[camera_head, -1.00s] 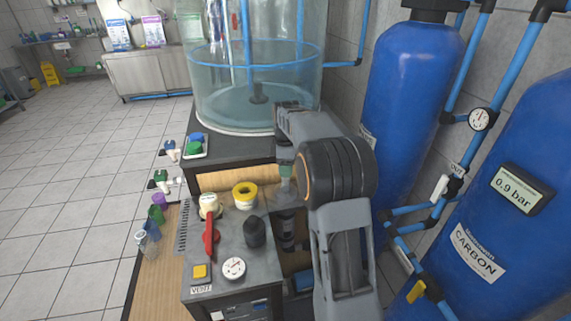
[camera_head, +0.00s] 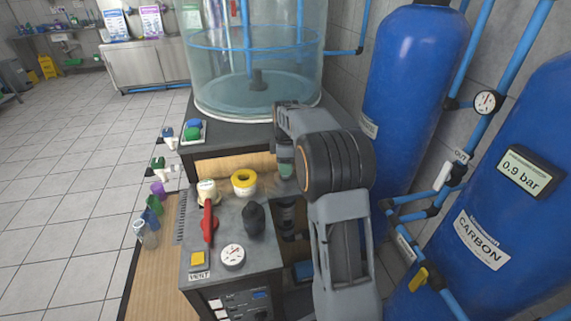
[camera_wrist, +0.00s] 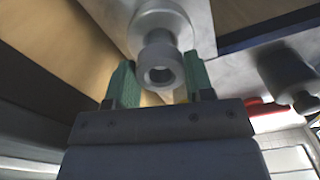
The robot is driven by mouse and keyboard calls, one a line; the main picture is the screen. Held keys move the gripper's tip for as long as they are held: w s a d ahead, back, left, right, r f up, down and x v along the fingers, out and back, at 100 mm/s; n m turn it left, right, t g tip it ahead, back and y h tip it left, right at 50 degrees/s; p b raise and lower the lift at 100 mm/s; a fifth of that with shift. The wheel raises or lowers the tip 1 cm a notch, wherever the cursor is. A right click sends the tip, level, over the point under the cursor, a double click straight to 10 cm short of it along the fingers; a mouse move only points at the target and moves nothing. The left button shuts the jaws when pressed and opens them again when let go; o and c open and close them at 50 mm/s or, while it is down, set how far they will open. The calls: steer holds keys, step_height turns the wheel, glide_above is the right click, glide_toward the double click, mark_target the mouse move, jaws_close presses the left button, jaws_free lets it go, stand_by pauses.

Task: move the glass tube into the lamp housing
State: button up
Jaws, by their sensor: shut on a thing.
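My gripper (camera_head: 286,168) hangs at the right edge of the bench, over the gap beside the grey panel. In the wrist view, my gripper (camera_wrist: 161,83) has green fingers on both sides of a pale grey tubular piece with a round, hollow-looking end. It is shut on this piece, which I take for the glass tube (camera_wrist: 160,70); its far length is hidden. A dark cylinder (camera_head: 286,216) shows below the fingers in the head view, partly behind my arm. I cannot tell whether it is the lamp housing.
The grey panel (camera_head: 222,265) carries a red lever (camera_head: 208,222), a black knob (camera_head: 253,219), a gauge (camera_head: 232,257) and a yellow button (camera_head: 198,258). Blue tanks (camera_head: 412,90) and pipes crowd the right side.

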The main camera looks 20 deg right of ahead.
steer(key=shift+f, duration=0.15)
steer(key=shift+f+b, duration=0.7)
steer(key=shift+f, duration=0.45)
steer(key=o, duration=1.2)
steer(key=shift+r, duration=0.1)
step_height(320, 180, up, 8)
steer(key=p, duration=0.6)
steer(key=shift+p, duration=0.4)
